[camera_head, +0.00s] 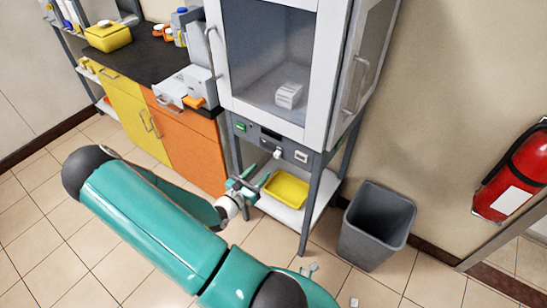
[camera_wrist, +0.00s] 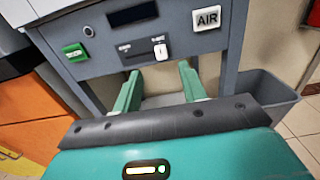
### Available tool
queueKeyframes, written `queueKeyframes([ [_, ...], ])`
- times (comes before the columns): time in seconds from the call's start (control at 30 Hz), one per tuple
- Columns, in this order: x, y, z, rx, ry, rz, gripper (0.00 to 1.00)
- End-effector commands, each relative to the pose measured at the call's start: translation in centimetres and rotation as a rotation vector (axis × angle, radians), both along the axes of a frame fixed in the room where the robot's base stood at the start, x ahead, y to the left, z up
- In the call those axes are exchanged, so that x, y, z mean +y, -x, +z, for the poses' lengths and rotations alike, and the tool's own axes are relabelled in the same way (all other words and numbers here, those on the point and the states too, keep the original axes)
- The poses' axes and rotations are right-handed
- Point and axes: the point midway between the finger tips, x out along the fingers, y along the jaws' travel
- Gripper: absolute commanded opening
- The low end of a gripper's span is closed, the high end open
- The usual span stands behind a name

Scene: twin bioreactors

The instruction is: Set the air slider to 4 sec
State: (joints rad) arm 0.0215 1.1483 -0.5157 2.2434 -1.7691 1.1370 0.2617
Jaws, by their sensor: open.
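The grey control panel (camera_wrist: 100,30) fills the top of the wrist view. Its slider has a white knob (camera_wrist: 160,51) at the right side of a short dark strip (camera_wrist: 135,47); the strip's markings are too small to read. In the head view, my gripper (camera_head: 243,186) is in front of and below the panel (camera_head: 259,138).
A glass-fronted cabinet (camera_head: 337,74) stands above the panel. A yellow tray (camera_head: 287,190) lies on the shelf below. A grey bin (camera_head: 376,225) stands to the right, and orange (camera_head: 187,143) and yellow (camera_head: 119,108) cupboards to the left. Floor is open in front.

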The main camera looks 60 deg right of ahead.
Motion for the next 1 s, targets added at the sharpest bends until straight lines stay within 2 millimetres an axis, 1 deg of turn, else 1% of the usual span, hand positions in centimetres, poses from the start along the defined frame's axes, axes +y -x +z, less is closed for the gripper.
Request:
queueKeyframes([
  [0.03, -1.1, 0.3, 0.0, 0.000, 0.001, -0.005, 0.42],
  [0.2, -4.4, 0.8, 0.0, 0.000, 0.002, -0.004, 0.42],
  [0.4, -7.7, 1.3, 0.0, -0.001, 0.001, -0.003, 0.42],
  [0.5, -8.7, 1.4, 0.0, -0.001, 0.000, -0.002, 0.42],
  [0.6, -9.2, 1.5, 0.0, -0.001, -0.001, -0.001, 0.42],
  [0.87, -9.3, 1.5, 0.0, -0.001, -0.001, -0.001, 0.42],
  [1.0, -9.3, 1.5, 0.0, -0.001, 0.000, -0.001, 0.14],
])
